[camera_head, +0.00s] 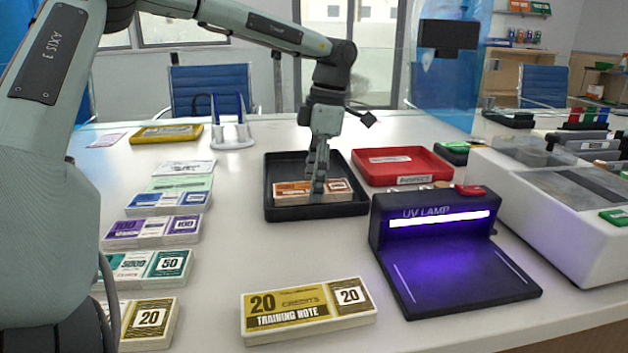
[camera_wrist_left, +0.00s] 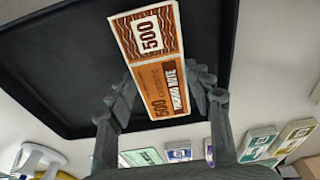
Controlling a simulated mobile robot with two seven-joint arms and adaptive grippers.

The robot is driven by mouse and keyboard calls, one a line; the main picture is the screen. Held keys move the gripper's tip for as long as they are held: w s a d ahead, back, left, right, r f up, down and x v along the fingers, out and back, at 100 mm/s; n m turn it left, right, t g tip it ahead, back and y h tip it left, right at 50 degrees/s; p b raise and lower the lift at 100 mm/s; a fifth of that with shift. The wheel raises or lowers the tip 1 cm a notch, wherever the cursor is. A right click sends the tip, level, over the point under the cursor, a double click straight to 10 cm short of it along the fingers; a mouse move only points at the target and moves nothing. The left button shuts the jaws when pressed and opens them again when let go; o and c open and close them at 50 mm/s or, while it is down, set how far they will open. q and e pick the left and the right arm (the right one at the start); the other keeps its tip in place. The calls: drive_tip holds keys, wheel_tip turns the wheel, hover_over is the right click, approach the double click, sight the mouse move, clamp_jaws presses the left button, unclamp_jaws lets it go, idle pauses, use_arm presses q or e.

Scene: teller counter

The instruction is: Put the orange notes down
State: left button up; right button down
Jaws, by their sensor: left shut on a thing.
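The orange notes (camera_head: 293,192), a banded stack marked 500, are inside the black tray (camera_head: 270,210) at the middle of the counter in the head view. My left gripper (camera_head: 318,186) reaches down from above, its fingers shut on the stack from both sides. In the left wrist view the orange notes (camera_wrist_left: 160,80) lie between the fingers (camera_wrist_left: 163,90), with the black tray (camera_wrist_left: 60,60) behind them. I cannot tell whether the stack touches the tray floor. My right gripper is not in view.
A red tray (camera_head: 400,160) stands right of the black tray. The lit UV lamp (camera_head: 440,255) is in front of it. A 20-credit bundle (camera_head: 305,310) lies at the front, and several note stacks (camera_head: 155,230) line the left. Bare counter lies between.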

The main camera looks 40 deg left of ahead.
use_arm(q)
drive_tip(key=o, duration=1.3)
drive_tip(key=shift+o, duration=0.2)
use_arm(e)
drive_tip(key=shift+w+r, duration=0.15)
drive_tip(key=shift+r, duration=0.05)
use_arm(q)
drive_tip(key=shift+r, duration=0.35)
wheel_tip(320, 180, up, 11)
drive_tip(key=w+d+p, duration=0.1)
drive_tip(key=shift+w+r, duration=0.15)
drive_tip(key=shift+r, duration=0.05)
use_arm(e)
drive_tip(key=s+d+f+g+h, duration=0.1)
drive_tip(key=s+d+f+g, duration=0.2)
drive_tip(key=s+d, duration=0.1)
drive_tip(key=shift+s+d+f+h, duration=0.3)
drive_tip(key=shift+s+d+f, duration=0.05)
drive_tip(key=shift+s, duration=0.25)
